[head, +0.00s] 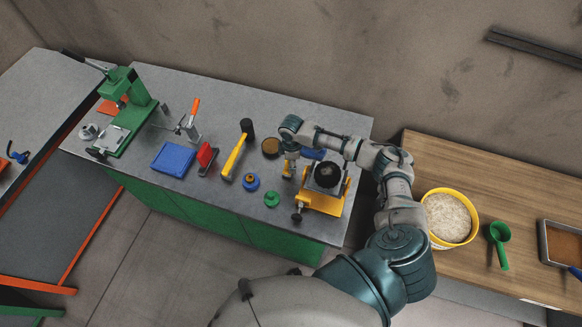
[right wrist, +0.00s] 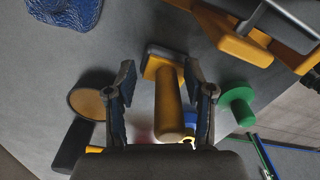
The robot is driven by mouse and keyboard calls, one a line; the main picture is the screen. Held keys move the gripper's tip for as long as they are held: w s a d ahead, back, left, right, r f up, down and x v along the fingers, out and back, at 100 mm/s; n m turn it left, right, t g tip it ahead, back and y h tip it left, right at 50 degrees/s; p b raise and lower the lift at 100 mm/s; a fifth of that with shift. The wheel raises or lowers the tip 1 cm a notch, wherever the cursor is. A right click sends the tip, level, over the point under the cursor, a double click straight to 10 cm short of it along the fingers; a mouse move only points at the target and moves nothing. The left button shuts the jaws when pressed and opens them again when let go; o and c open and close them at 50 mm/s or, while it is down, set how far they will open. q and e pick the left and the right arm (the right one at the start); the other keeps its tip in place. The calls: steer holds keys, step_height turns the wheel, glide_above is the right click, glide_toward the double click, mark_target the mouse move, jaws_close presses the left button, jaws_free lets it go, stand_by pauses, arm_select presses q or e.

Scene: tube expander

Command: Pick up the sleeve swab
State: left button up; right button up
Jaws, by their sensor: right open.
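A yellow cylindrical handle with a grey and yellow block across its far end, which I take to be the sleeve swab (right wrist: 170,100), shows in the right wrist view. My right gripper (right wrist: 160,74) is open, with one finger on each side of this handle and gaps between them. In the head view my right gripper (head: 290,160) points down over the bench, left of the yellow fixture; the yellow swab (head: 287,171) shows small and partly covered under it. I cannot tell the height between fingers and handle. My left gripper is not in view.
The yellow fixture (head: 322,200) with a black round part stands close on the right. A blue cloth (head: 313,154) lies behind. A green press (head: 128,105) stands far left.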

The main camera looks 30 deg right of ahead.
steer(key=shift+a+r, duration=0.1)
steer(key=shift+a, duration=0.15)
steer(key=shift+a+r, duration=0.15)
steer(key=shift+a, duration=0.4)
steer(key=c, duration=0.8)
steer(key=shift+a, duration=0.15)
jaws_close()
steer(key=shift+d+r, duration=0.1)
steer(key=shift+d, duration=0.25)
steer(key=r, duration=0.6)
steer(key=shift+d+r, duration=0.1)
steer(key=shift+d, duration=0.25)
steer(key=r, duration=0.1)
steer(key=a+r, duration=0.1)
steer(key=r, duration=0.1)
steer(key=shift+r+b, duration=0.2)
steer(key=shift+b, duration=0.1)
steer(key=shift+a+r, duration=0.15)
steer(key=shift+d, duration=0.6)
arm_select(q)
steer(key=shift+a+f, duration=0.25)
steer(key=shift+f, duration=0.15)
